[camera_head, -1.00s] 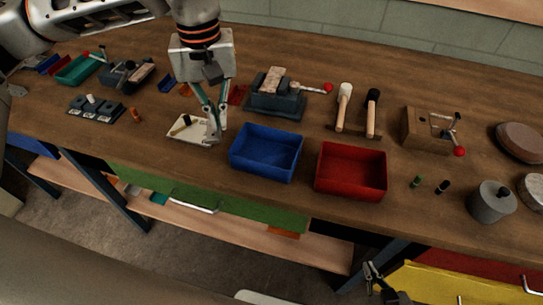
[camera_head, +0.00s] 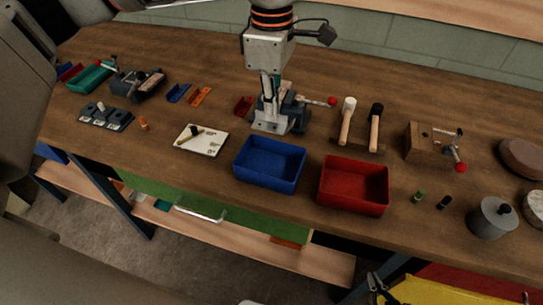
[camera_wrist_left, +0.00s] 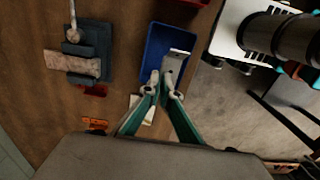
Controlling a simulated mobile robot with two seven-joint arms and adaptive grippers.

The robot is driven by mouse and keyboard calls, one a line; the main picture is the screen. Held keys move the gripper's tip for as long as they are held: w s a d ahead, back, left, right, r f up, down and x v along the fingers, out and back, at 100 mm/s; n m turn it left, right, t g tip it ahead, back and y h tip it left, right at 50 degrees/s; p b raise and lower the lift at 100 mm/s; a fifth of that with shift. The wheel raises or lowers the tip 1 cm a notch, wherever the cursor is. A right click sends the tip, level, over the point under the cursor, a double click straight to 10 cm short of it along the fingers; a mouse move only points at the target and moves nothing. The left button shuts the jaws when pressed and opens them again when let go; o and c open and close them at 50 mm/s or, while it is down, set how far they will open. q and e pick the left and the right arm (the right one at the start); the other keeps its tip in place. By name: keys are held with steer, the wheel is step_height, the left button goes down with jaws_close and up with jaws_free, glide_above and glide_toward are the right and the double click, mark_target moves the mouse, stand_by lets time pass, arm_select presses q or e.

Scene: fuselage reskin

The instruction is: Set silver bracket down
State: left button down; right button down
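My left gripper (camera_head: 272,108) is shut on the silver bracket (camera_head: 270,123), a pale L-shaped metal piece, in front of the vise. In the left wrist view the bracket (camera_wrist_left: 173,62) sits at the fingertips and overlaps the blue bin (camera_wrist_left: 160,42) in the picture. The bracket looks held above the bench, but its exact height is unclear. The white board (camera_head: 201,140) lies to the left with a small tool on it. My right gripper (camera_head: 377,284) is at the bottom edge of the head view, small and dark, away from the bracket.
The blue bin (camera_head: 270,183) and red bin (camera_head: 352,205) stand empty along the bench front. The vise (camera_head: 297,118) is behind my left gripper, with two mallets (camera_head: 347,120) to its right. Bare bench lies between the white board and vise.

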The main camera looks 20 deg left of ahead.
arm_select(q)
step_height(320, 180, down, 14)
steer(key=shift+f, duration=0.2)
stand_by(0.4)
steer(key=c, duration=2.3)
jaws_free()
steer(key=shift+r, duration=0.1)
step_height(320, 180, up, 12)
